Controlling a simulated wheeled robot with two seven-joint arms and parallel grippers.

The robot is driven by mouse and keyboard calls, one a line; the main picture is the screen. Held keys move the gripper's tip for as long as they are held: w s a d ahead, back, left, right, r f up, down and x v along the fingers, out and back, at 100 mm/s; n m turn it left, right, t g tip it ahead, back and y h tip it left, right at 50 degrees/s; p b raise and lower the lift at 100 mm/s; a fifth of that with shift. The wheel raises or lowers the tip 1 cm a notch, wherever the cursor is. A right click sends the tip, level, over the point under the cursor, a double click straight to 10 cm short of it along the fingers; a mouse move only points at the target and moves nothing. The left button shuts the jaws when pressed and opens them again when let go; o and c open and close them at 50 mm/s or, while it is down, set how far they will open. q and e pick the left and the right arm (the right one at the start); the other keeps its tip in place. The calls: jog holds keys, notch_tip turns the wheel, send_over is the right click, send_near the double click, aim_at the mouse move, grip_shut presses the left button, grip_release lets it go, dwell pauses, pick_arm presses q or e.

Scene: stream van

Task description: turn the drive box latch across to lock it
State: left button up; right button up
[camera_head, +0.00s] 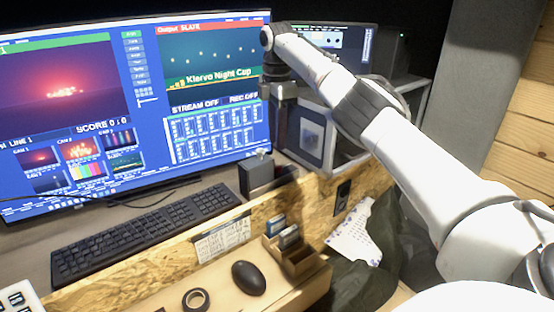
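My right arm comes in from the right and bends down at its far end, beside the monitor's right edge. Its dark gripper (284,120) hangs there in front of a box with a pale frame (312,137). The fingers blend into the dark background, so I cannot tell how far apart they are or whether they touch anything. The framed box may be the drive box. A small dark box (258,174) stands on the desk to the left of it. I cannot make out a latch on either one. My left gripper is not in view.
A wide monitor (150,115) fills the back left, with a keyboard (145,232) before it. A wooden ledge in front holds a mouse (248,278), a roll of tape (196,299) and a small card holder (298,257). A paper sheet (352,235) hangs at the right.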

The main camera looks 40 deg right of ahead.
aim_at(277, 167)
notch_tip(277, 167, down, 8)
jog(key=shift+f, duration=0.2)
grip_shut()
